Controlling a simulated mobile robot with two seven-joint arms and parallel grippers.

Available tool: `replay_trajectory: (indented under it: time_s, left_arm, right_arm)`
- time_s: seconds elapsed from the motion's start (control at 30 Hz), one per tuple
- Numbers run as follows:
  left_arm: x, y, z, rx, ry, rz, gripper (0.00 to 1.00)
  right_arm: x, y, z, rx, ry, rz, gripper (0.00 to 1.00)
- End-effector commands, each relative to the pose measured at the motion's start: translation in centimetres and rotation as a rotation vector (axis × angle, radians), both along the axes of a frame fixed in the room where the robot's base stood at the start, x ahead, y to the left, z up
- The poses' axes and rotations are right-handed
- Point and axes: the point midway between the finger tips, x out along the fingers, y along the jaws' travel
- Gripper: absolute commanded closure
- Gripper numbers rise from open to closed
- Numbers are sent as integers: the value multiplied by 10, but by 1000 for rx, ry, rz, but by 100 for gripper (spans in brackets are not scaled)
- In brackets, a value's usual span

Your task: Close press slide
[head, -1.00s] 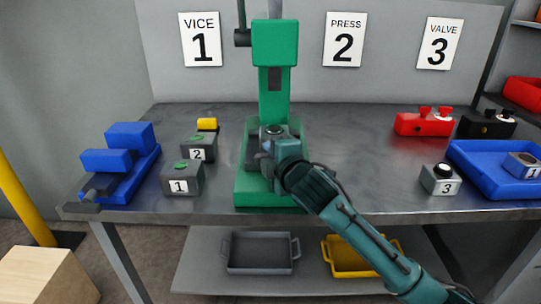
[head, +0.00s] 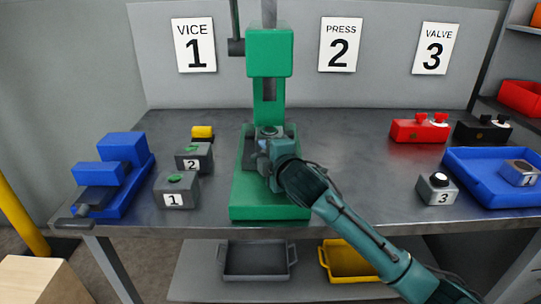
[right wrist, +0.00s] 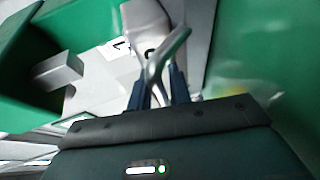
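In the right wrist view, my gripper (right wrist: 158,85) has dark blue fingers close around a silver forked piece, in front of a pale grey block (right wrist: 146,22). Blur hides whether the fingers touch it. My left gripper is out of view.
A blue vice (head: 124,150) and grey blocks 1 (head: 175,200) and 2 (head: 193,163) are left of the press. Block 3 (head: 437,197), a blue tray (head: 478,197) and a red fixture (head: 419,130) are right. The bench (head: 365,165) between is clear.

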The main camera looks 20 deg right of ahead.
Motion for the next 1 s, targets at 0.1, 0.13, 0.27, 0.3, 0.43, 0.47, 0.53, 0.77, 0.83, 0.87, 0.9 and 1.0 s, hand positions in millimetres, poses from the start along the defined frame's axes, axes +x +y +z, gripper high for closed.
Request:
replay_trajectory:
  time_s: [0.1,0.13,0.27,0.3,0.43,0.47,0.53,0.77,0.83,0.87,0.9,1.0]
  left_arm:
    - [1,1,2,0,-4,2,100]
    - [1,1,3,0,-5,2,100]
    - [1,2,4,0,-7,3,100]
    - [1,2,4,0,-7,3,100]
    - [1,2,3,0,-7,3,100]
    - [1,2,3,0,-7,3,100]
    - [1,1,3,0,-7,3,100]
    - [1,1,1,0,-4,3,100]
    - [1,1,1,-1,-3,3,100]
    - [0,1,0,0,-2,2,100]
    - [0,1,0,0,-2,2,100]
    - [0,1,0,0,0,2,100]
  right_arm:
    - [-9,-1,1,-1,0,1,80]
    - [-13,-1,2,-1,0,1,80]
    - [-36,-5,6,-1,0,1,80]
    - [-44,-6,7,-1,0,1,80]
    - [-72,-9,12,-2,1,1,80]
    - [-79,-9,13,-2,0,1,80]
    - [-92,-11,16,-2,0,0,80]
    - [-121,-15,22,-1,-1,-1,80]
    - [-125,-16,23,-1,0,-2,80]
    - [-126,-16,23,0,-1,-1,80]
    - [-127,-16,23,0,-1,-1,80]
    - [-127,-16,24,0,-1,-1,80]
